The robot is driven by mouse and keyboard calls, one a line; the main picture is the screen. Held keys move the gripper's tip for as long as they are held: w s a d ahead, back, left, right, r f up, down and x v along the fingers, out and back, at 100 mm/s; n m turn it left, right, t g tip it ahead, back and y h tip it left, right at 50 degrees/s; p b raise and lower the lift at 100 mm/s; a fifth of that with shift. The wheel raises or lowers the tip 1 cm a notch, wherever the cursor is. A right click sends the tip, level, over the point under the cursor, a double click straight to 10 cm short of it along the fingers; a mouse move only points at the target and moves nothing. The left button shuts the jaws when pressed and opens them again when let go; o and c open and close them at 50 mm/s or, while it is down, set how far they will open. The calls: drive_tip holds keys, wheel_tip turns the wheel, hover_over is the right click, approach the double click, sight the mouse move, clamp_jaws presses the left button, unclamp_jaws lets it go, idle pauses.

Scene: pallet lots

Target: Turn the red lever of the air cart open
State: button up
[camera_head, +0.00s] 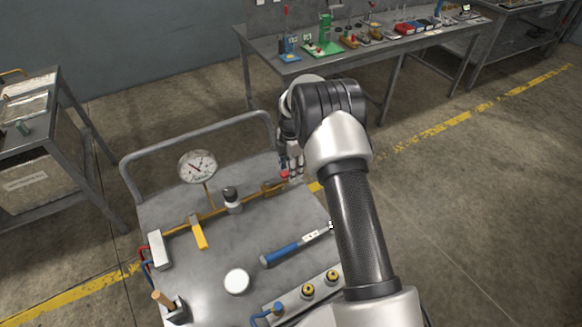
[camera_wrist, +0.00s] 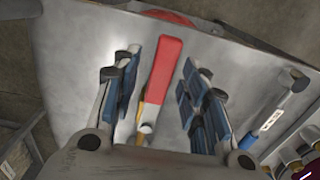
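The air cart (camera_head: 215,255) is a grey metal-topped cart with a brass pipe along its top. The red lever (camera_head: 285,174) is at the right end of that pipe in the head view, partly hidden by my gripper (camera_head: 292,160). In the wrist view the red lever (camera_wrist: 164,70) is a long flat red handle lying lengthwise between the fingers of my gripper (camera_wrist: 161,75). The fingers are open, one on each side of the handle, with visible gaps to it. The lever's pivot is partly hidden near the palm.
A pressure gauge (camera_head: 197,166), a yellow lever (camera_head: 198,232) and a black-topped fitting (camera_head: 231,196) stand along the pipe. A blue-handled tool (camera_head: 290,248) and a white round piece (camera_head: 237,281) lie nearer. A workbench (camera_head: 345,52) stands behind.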

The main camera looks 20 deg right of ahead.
wheel_tip(320, 180, up, 12)
idle(0.6)
drive_tip(key=s+a+r+m+t, duration=0.1)
drive_tip(key=s+a+r+m, duration=0.1)
drive_tip(key=s+r+m, duration=0.6)
drive_tip(key=s+a+r+m+t, duration=0.1)
drive_tip(key=s+a+r, duration=0.1)
drive_tip(key=s+r, duration=0.7)
drive_tip(key=s+a+r+m+t, duration=0.1)
drive_tip(key=s+m, duration=0.4)
drive_tip(key=s, duration=0.6)
drive_tip(key=s+a+r+m+t, duration=0.1)
drive_tip(key=s+m, duration=0.5)
drive_tip(key=s, duration=0.4)
drive_tip(key=shift+s+a+t, duration=0.3)
drive_tip(key=shift+s+a, duration=0.1)
drive_tip(key=shift+w, duration=0.1)
